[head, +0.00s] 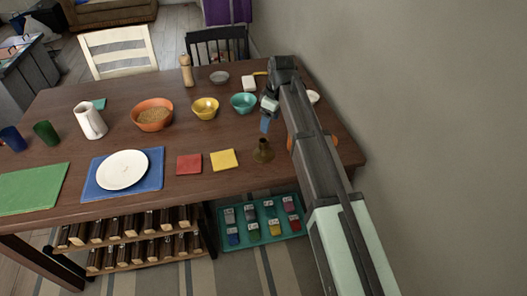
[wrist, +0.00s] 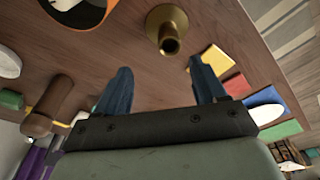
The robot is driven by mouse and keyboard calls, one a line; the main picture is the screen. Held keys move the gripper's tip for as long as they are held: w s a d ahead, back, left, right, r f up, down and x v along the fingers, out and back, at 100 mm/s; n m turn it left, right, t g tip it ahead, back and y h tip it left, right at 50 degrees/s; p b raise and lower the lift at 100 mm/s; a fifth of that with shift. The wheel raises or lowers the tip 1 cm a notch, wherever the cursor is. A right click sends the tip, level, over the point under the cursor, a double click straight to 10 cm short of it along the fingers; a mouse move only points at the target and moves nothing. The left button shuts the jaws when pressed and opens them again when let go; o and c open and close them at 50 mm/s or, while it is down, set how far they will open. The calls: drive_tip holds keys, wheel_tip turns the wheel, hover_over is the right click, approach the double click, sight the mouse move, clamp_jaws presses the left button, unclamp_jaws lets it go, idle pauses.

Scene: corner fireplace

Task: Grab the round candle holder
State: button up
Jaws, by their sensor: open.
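The round candle holder (head: 263,151) is a small brass-brown piece with a wide base and narrow neck. It stands upright on the wooden table near its front right edge. In the wrist view the candle holder (wrist: 168,28) shows at the top middle, beyond the fingertips and roughly between their lines. My gripper (head: 266,120) is above the table, behind the candle holder. In the wrist view my gripper (wrist: 160,75) has its two blue fingers spread wide with nothing between them. The gripper and the candle holder are apart.
The table (head: 225,174) carries a yellow square (head: 224,160), a red square (head: 189,164), a teal bowl (head: 244,103), a yellow bowl (head: 205,108) and a pepper mill (head: 187,71). An orange item beside the candle holder is partly hidden by my arm. A wall (head: 430,110) bounds the right side.

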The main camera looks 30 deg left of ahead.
sight(263, 146)
drive_tip(key=shift+n+h, duration=0.8)
drive_tip(key=shift+h, duration=0.1)
drive_tip(key=f, duration=0.2)
drive_tip(key=a+f, duration=0.1)
drive_tip(key=f, duration=0.2)
drive_tip(key=a+f, duration=0.1)
drive_tip(key=f, duration=0.1)
drive_tip(key=shift+s+f, duration=0.3)
drive_tip(key=shift+s, duration=0.1)
drive_tip(key=shift+s+f, duration=0.2)
drive_tip(key=shift+f, duration=1.1)
drive_tip(key=shift+s+f, duration=0.15)
drive_tip(key=shift+f, duration=1.15)
drive_tip(key=shift+c, duration=0.5)
drive_tip(key=c, duration=1.1)
